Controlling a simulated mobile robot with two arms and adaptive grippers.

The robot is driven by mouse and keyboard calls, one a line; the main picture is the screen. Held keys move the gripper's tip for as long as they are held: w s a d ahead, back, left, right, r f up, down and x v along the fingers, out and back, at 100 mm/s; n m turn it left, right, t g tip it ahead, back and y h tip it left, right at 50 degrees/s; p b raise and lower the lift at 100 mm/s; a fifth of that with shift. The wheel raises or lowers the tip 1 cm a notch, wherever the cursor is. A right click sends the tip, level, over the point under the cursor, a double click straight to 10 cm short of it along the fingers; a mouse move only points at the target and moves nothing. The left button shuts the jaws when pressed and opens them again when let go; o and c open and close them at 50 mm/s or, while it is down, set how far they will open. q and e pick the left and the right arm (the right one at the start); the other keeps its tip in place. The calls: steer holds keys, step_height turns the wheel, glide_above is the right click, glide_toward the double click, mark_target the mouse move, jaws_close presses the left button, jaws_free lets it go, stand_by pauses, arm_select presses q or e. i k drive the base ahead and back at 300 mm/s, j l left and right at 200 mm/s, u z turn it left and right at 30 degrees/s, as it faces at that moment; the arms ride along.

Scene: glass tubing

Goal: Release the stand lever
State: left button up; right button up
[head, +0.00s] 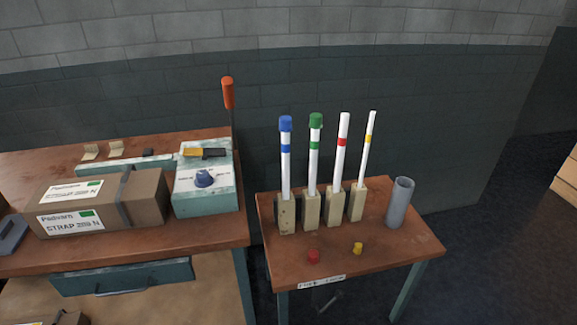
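A small wooden stand table (390,250) with teal legs stands in the middle right. A white label (321,283) is on its front edge; its small lettering is hard to read. Below the label a thin grey metal part (328,301) shows dimly; I cannot tell whether it is the lever. A lever-like orange-red handle (228,93) stands upright on a thin dark rod behind the teal box on the left bench. Neither of my grippers is in view.
Several white tubes with coloured bands stand in beige blocks, including a blue-capped tube (286,160). A grey cylinder (400,203), red cap (314,256) and yellow cap (357,248) are on the stand. A carton (145,195) and teal box (207,200) occupy the left bench (215,232).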

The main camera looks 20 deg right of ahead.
mark_target(339, 294)
steer(key=z, duration=1.15)
steer(key=l+u, duration=0.1)
